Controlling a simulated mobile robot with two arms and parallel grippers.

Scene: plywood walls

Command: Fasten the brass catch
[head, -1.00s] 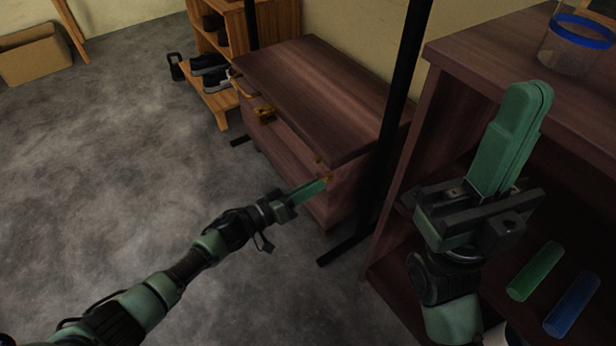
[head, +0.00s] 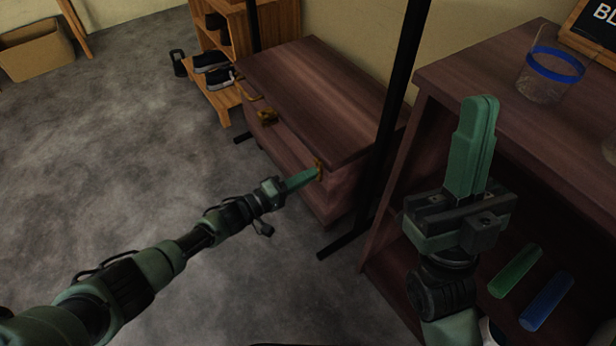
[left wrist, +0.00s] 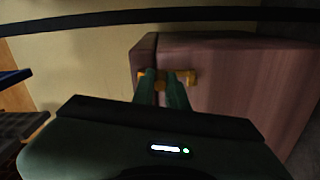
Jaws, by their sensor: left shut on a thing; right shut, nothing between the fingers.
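The brown wooden chest (head: 320,95) stands against the wall with its lid down or nearly down. A brass catch (head: 319,167) sits at its near front corner, at the lid edge. My left gripper (head: 313,175) is shut on this catch. In the left wrist view the catch (left wrist: 188,76) shows between and beside the green fingers, across the seam of lid and body; the fingers hide part of it. Another brass fitting (head: 266,116) is at the middle of the chest's front. My right gripper (head: 481,100) is shut and empty, pointing up beside the shelf unit.
A dark post (head: 395,110) stands close to the chest's near end. The shelf unit (head: 455,75) at right bears a clear blue-rimmed tub (head: 549,75); green (head: 516,270) and blue (head: 547,300) cylinders lie below. A shoe rack (head: 222,95) is behind.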

